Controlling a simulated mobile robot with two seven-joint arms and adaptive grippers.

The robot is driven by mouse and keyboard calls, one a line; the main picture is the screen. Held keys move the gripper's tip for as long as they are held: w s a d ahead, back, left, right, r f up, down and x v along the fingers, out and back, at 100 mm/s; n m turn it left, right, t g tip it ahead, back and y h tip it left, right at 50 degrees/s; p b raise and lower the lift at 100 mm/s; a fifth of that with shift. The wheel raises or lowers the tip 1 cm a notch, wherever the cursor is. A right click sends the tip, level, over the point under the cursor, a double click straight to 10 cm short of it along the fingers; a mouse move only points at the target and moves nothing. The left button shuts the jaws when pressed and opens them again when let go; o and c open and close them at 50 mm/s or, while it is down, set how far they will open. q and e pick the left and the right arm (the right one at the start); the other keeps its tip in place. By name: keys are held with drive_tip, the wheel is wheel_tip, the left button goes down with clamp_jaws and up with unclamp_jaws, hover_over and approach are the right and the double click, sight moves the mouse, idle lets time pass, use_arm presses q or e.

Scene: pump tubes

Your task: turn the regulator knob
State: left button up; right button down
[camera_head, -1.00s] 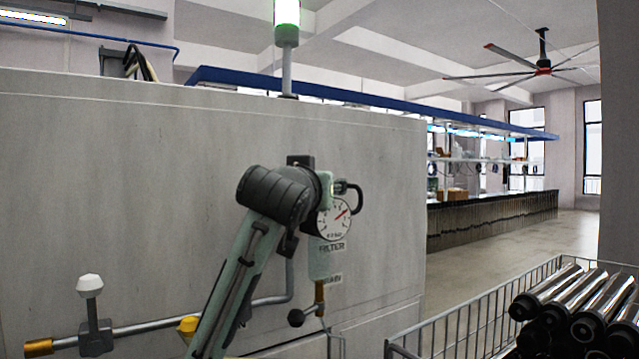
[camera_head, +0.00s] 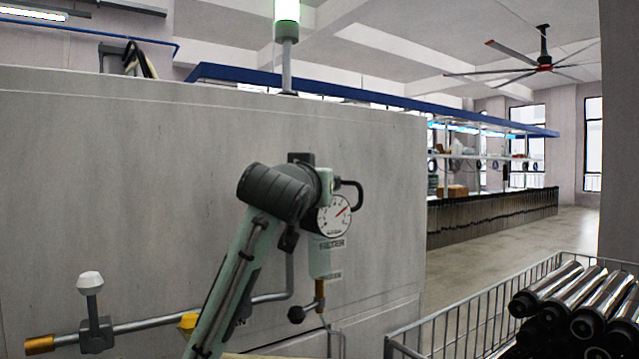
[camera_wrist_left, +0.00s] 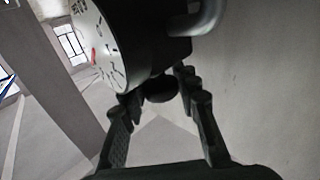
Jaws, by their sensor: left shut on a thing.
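The regulator unit stands against the grey cabinet wall in the head view, with a round white gauge (camera_head: 334,215) with a red needle and a pale filter body (camera_head: 320,262) below. My left arm rises from below, and its black wrist lies just left of the gauge. The wrist hides the fingers there. In the left wrist view, the fingers of my left gripper (camera_wrist_left: 158,97) are shut on a dark round knob (camera_wrist_left: 160,86) beneath the dark housing. The gauge's edge (camera_wrist_left: 110,55) shows at upper left there. My right gripper is not in view.
A wire basket (camera_head: 455,328) with several shiny dark-ended tubes (camera_head: 575,300) stands at lower right. A pipe with a white-topped valve (camera_head: 90,284) runs along the lower left. A black loop (camera_head: 352,188) sticks out right of the gauge. The floor behind the basket is clear.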

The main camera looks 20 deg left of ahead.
use_arm(q)
drive_tip(key=shift+h, duration=0.3)
drive_tip(key=m+h, duration=0.4)
drive_tip(key=h, duration=0.1)
drive_tip(key=shift+a+g+h, duration=0.1)
drive_tip(key=shift+g+h, duration=0.2)
drive_tip(key=shift+m+g+h, duration=0.3)
drive_tip(key=shift+m+h, duration=0.4)
drive_tip(key=shift+h, duration=0.6)
drive_tip(key=o, duration=1.2)
drive_tip(key=v, duration=1.2)
